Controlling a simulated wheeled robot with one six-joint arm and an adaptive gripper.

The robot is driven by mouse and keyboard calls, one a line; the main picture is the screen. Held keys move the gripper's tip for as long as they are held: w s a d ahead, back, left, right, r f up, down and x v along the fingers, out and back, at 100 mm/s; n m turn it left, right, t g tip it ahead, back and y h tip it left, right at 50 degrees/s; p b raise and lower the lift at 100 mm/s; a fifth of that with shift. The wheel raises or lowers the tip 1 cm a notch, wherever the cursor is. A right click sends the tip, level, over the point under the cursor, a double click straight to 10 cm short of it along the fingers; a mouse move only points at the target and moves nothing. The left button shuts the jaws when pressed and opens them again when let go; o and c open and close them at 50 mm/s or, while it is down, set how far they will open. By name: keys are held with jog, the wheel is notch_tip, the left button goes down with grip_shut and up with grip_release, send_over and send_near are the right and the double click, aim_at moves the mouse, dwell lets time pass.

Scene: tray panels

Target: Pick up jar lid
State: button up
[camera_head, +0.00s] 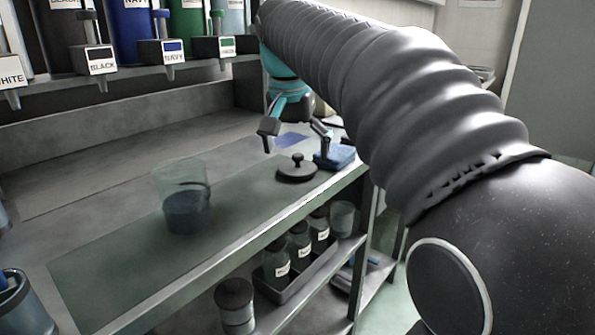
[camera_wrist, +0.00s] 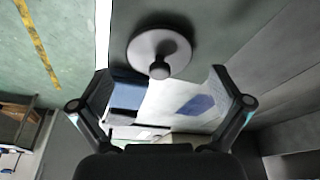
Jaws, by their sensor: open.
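The jar lid (camera_head: 297,169) is a dark round disc with a knob on top. It lies flat on the bench near its front edge, in the head view. It also shows in the wrist view (camera_wrist: 146,50), with its knob toward the middle. My gripper (camera_head: 292,140) is above the bench beside and over the lid, apart from it. In the wrist view my gripper (camera_wrist: 158,88) has its two fingers spread wide, with nothing between them. The lid lies just beyond the fingertips in that view.
A blue block-like item (camera_head: 335,157) sits right of the lid. A clear jar with dark liquid (camera_head: 187,212) stands on the bench (camera_head: 120,255) to the left. A shelf below holds a tray of labelled jars (camera_head: 300,250). Labelled colour containers (camera_head: 130,25) line the rack behind.

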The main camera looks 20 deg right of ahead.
aim_at(298, 164)
jog(key=shift+x, duration=1.05)
jog(key=shift+s, duration=0.1)
jog(key=c, duration=1.2)
jog(key=shift+f, duration=0.15)
jog(key=shift+c, duration=0.8)
